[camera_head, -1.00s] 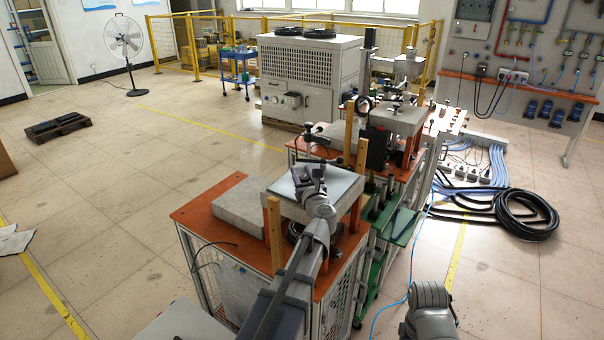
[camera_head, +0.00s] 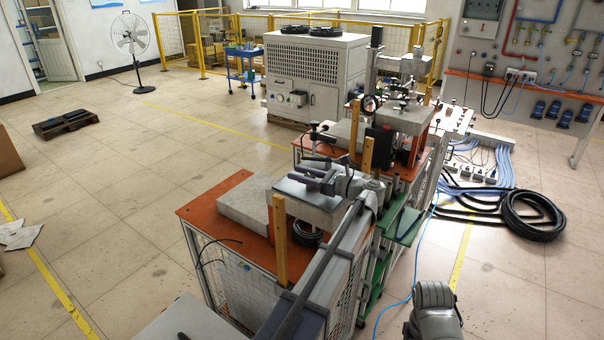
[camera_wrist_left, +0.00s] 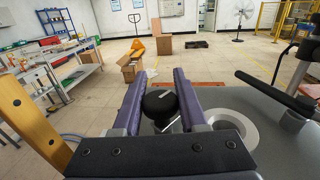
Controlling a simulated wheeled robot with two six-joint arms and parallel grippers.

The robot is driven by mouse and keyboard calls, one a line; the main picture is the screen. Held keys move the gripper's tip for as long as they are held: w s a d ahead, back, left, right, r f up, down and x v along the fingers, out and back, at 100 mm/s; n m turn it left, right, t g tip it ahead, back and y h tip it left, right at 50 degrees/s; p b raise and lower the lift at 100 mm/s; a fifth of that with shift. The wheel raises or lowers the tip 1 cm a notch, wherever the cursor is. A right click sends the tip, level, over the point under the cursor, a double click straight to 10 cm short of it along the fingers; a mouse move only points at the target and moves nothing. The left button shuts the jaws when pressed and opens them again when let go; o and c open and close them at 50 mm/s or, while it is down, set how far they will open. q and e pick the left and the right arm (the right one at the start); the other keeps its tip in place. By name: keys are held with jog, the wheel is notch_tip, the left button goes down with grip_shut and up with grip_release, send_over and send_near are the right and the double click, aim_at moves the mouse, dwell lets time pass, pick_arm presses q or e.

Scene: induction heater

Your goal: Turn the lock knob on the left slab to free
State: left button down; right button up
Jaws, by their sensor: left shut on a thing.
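The black lock knob (camera_wrist_left: 159,104) has a white mark on top. It sits between the two purple fingers of my left gripper (camera_wrist_left: 158,80), on the grey slab (camera_wrist_left: 262,108), in the left wrist view. My left gripper (camera_head: 310,178) is shut on it. In the head view the gripper lies low over the left slab (camera_head: 293,203), fingers pointing left, and the knob cannot be made out there.
A wooden post (camera_head: 280,240) stands in front of the slab, and another post (camera_head: 367,157) stands behind it. A light block (camera_head: 243,206) lies on the orange tabletop (camera_head: 195,212). A second station with a grey slab (camera_head: 403,119) stands behind. The floor at left is mostly clear.

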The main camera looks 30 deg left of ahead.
pick_arm(q)
jog(key=shift+s+n+g+h, duration=0.2)
jog(key=shift+n+g, duration=0.5)
jog(key=shift+g, duration=0.35)
jog(key=shift+s+n+g+h, duration=0.2)
jog(key=shift+n+g, duration=0.5)
jog(key=shift+g, duration=0.4)
jog(key=shift+s+n+g+h, duration=0.1)
jog(key=shift+n+g+h, duration=0.1)
jog(key=shift+n+g, duration=0.7)
jog(key=shift+s+d+g, duration=0.1)
jog(key=shift+g, duration=0.35)
jog(key=c, duration=0.5)
grip_release()
